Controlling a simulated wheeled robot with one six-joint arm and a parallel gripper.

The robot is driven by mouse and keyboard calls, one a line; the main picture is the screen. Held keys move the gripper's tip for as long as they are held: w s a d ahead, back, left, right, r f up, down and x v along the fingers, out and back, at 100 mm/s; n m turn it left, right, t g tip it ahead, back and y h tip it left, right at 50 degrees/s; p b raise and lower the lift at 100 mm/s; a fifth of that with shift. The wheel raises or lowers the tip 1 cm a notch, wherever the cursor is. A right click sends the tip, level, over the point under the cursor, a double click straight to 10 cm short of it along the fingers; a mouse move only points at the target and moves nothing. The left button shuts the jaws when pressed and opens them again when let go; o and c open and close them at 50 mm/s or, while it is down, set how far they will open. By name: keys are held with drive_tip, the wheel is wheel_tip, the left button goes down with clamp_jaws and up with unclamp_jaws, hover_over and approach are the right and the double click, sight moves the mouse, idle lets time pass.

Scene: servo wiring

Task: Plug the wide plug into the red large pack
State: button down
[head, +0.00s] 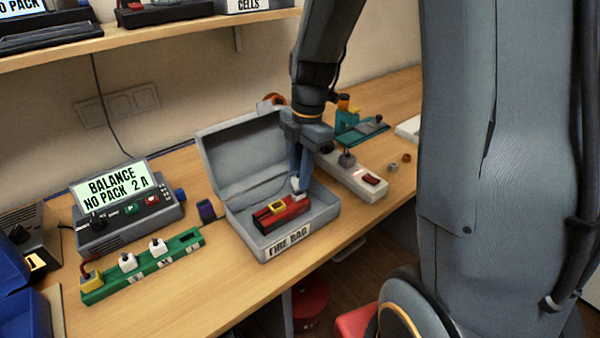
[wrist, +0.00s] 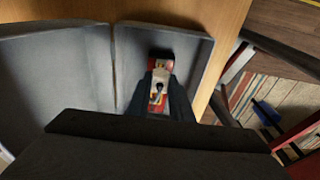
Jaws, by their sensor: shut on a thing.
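The red large pack (head: 283,212) lies inside an open grey box labelled FIRE BAG (head: 328,213), with a yellow piece on its top. The pack also shows in the wrist view (wrist: 160,64). My gripper (head: 298,188) points down into the box at the pack's right end. It is shut on a white plug (head: 295,184), which I take for the wide plug; it shows between the fingers in the wrist view (wrist: 158,88). The plug is at or just above the pack; I cannot tell if it is seated. The fingers partly hide it.
A green strip (head: 150,266) at the left holds white plugs and a yellow one. Behind it stands a BALANCE charger (head: 128,208). The box's raised lid (head: 240,155) is close behind my gripper. A white power strip (head: 352,176) stands at the right. The front table edge is bare.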

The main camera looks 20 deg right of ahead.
drive_tip(key=shift+f+b, duration=0.65)
drive_tip(key=shift+f, duration=0.55)
drive_tip(key=c, duration=1.5)
unclamp_jaws()
drive_tip(key=shift+w+d+r+b, duration=0.15)
drive_tip(key=shift+r+b, duration=0.1)
drive_tip(key=shift+r, duration=1.05)
drive_tip(key=shift+s+d+r+b, duration=0.15)
drive_tip(key=shift+r+b, duration=0.15)
drive_tip(key=shift+r, duration=0.95)
drive_tip(key=shift+w+d+r+b, duration=0.15)
drive_tip(key=shift+r+b, duration=0.1)
drive_tip(key=shift+r, duration=1.05)
